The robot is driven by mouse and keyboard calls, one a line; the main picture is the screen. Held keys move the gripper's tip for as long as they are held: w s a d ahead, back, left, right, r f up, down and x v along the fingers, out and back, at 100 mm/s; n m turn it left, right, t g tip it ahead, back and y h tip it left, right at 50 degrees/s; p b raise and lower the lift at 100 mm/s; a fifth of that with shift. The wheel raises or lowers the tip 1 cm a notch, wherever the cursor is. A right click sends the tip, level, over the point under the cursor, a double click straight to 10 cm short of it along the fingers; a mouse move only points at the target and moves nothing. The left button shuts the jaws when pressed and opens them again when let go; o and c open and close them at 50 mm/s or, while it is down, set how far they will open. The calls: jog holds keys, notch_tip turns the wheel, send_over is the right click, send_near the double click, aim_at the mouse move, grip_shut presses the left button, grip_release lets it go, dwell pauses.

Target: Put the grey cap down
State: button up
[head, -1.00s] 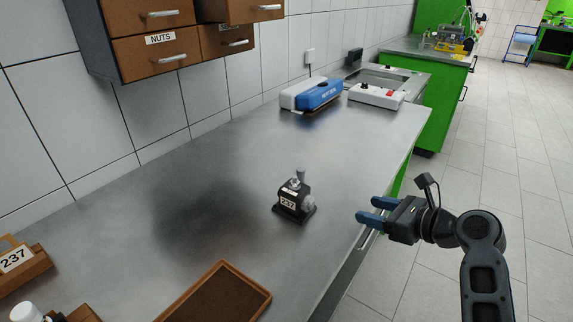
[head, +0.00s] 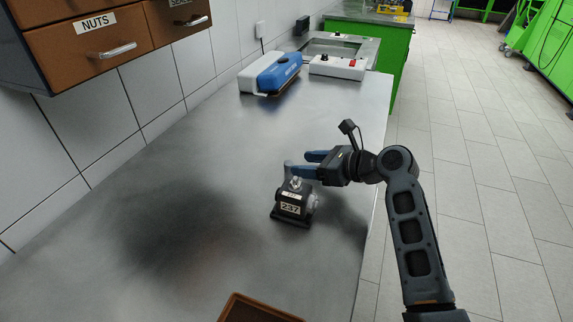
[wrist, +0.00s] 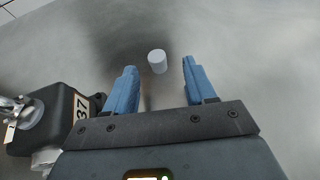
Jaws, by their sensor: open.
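The grey cap (wrist: 157,61) is a small, pale, short cylinder. In the wrist view it appears to stand upright on the bench, framed between the fingertips and a little beyond them, touching neither. In the head view it shows (head: 288,168) just behind the black pump and left of my fingertips. My gripper (head: 306,163) is open and empty, with its two blue fingers low over the bench behind the pump, pointing left. The black pump (head: 293,205), labelled 237, stands upright on the bench close to my gripper; its side also shows at left in the wrist view (wrist: 62,118).
The metal bench (head: 190,150) is clear left of the pump. A brown tray (head: 250,307) lies at the near edge. A blue and white device (head: 272,72) and a white switch box (head: 338,67) stand at the far end. A drawer cabinet (head: 85,62) hangs at upper left.

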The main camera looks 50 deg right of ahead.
jog(key=shift+a+x, duration=0.2)
jog(key=shift+x, duration=2.1)
jog(key=shift+s, duration=0.1)
grip_shut()
